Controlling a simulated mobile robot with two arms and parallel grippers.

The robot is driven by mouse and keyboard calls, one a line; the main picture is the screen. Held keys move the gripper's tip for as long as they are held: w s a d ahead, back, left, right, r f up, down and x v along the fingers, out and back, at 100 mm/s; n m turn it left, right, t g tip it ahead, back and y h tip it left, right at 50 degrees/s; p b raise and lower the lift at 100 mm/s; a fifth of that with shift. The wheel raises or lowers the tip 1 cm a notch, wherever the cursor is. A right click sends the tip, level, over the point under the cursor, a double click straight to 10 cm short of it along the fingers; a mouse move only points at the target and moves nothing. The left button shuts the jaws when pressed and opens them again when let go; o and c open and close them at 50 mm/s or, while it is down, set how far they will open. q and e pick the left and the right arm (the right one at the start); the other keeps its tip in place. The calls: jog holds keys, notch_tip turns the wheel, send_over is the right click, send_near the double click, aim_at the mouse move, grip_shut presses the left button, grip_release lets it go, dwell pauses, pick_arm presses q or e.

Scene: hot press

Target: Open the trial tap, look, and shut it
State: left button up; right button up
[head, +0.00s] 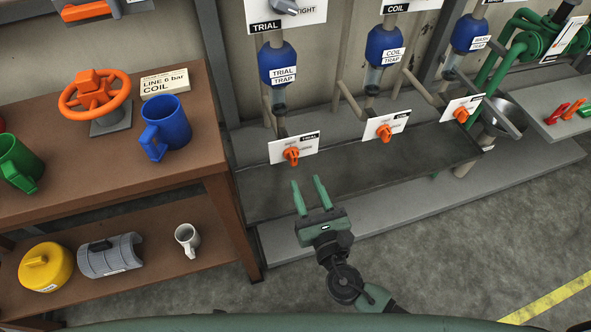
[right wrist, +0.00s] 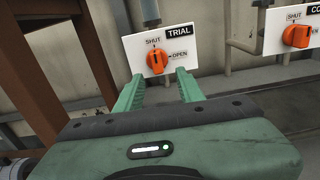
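The trial tap is an orange knob (head: 291,155) on a white plate marked TRIAL, low on the wall left of centre in the head view. In the right wrist view the knob (right wrist: 156,62) has a dark, roughly upright mark pointing towards the word SHUT; OPEN is to its right. Above it hangs the blue trial trap (head: 278,62) with a clear lower part. My right gripper (head: 307,182) is open and empty, its fingers pointing at the tap from just in front, not closed on it. They also show in the wrist view (right wrist: 160,80). My left gripper is out of view.
The coil tap (head: 384,132) and another orange tap (head: 461,114) sit to the right. A dark trough (head: 350,165) runs below the taps. A brown shelf unit (head: 190,178) with mugs and an orange handwheel (head: 95,94) stands left. Floor at lower right is clear.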

aim_at(295, 162)
jog(key=x, duration=0.7)
jog(key=shift+w+a+r, duration=0.2)
jog(key=shift+a+r, duration=0.1)
jog(key=shift+a, duration=0.05)
jog(key=shift+c, duration=0.4)
grip_shut()
